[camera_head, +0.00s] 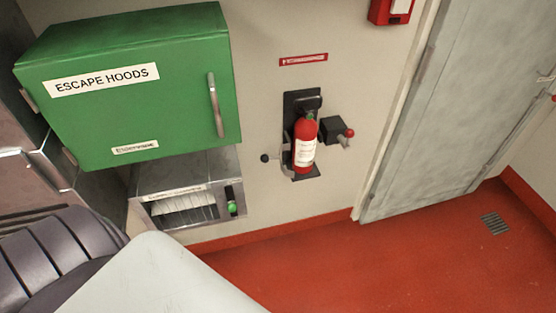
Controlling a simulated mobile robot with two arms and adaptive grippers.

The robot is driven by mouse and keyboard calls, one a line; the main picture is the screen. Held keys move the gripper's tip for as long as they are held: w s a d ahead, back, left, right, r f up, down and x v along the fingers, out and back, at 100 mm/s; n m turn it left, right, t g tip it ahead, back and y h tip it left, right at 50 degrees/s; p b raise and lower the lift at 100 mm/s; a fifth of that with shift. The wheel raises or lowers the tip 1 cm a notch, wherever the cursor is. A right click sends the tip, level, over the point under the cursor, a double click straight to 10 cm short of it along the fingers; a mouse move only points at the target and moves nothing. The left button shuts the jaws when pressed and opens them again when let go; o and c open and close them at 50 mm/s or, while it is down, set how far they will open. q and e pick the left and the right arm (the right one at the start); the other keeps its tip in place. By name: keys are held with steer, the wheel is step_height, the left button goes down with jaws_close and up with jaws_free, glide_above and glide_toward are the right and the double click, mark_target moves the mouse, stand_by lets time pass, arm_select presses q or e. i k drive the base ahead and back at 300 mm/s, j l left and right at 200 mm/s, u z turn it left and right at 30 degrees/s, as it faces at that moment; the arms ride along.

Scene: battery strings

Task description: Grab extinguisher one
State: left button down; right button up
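A small red fire extinguisher (304,148) with a white label stands upright in a black wall bracket (298,97). A strap or clamp with a lever ending in a dark knob (265,158) shows at its lower left. A dark block with a red knob (348,132) sits at its right. I cannot tell whether the strap is fastened. A red sign (303,60) is on the wall above, its text too small to read. Neither of my grippers is in view.
A green cabinet (190,120) marked "ESCAPE HOODS" juts out at left. Below it is a metal box (185,207) with a green-lit knob. A red wall box (392,10) is at top right, beside a grey door (440,110). The red floor (400,260) below the extinguisher is clear.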

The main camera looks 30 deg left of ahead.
mark_target(305, 127)
steer(key=u, duration=0.7)
steer(key=i+l+u, duration=0.2)
steer(key=l+u, duration=0.25)
steer(key=i+l+u, duration=0.15)
steer(key=l+u, duration=0.15)
steer(key=u, duration=0.15)
steer(key=l+u, duration=0.45)
steer(key=i, duration=0.05)
